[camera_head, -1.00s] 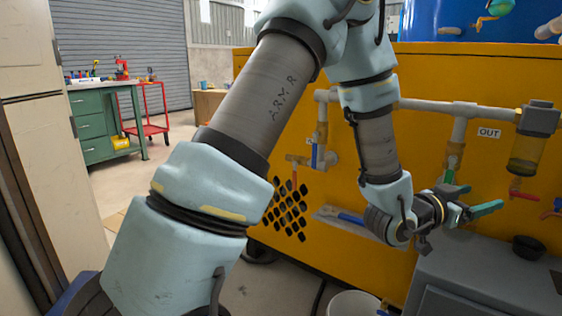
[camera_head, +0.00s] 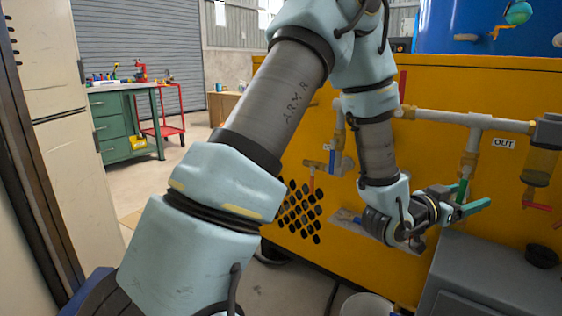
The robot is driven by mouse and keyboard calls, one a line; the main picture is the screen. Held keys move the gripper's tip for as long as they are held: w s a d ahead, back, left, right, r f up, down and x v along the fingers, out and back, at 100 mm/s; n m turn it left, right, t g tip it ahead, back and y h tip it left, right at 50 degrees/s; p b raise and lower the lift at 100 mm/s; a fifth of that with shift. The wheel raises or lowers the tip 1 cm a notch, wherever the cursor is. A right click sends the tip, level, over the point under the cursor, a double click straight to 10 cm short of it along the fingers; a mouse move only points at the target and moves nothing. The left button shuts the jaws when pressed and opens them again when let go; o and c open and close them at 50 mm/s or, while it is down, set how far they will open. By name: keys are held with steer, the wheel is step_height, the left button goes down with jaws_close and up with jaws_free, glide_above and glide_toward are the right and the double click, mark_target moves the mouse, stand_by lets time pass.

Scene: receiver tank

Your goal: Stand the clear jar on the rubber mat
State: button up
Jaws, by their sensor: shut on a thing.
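My gripper (camera_head: 462,203) is at the right of the head view, low in front of the yellow panel and just above the left end of the grey cabinet top. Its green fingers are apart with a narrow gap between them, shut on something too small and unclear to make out. I cannot pick out the clear jar, which may be see-through between the fingers. No rubber mat can be made out.
A grey cabinet (camera_head: 500,270) stands at the lower right with a small black cup (camera_head: 541,256) on it. Pipes and valves (camera_head: 470,120) line the yellow panel (camera_head: 440,85) behind my gripper. A white bucket (camera_head: 366,306) is on the floor below. A green workbench (camera_head: 115,125) stands far left.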

steer(key=w+a+r+n+t+y+p, duration=0.35)
steer(key=w+a+p, duration=0.35)
steer(key=w+a, duration=0.3)
steer(key=w+a+r+n+t+y+p, duration=0.3)
steer(key=w+a+r+t+p, duration=0.25)
steer(key=w+a, duration=0.5)
steer(key=w+a+r+n+t+y+p, duration=0.1)
steer(key=a+r+n+y+p, duration=0.1)
steer(key=a, duration=0.8)
steer(key=w+a+r+n+y+p, duration=0.2)
steer(key=a+y+p, duration=0.3)
steer(key=a, duration=0.5)
steer(key=w+a+r+n+t+y+p, duration=0.1)
steer(key=w+a+r+n+y+p, duration=0.1)
steer(key=a+p, duration=0.4)
steer(key=a+r+n+y, duration=0.1)
steer(key=a, duration=0.3)
steer(key=shift+w+t+p, duration=0.25)
steer(key=shift+t+p, duration=0.05)
steer(key=shift+a, duration=0.15)
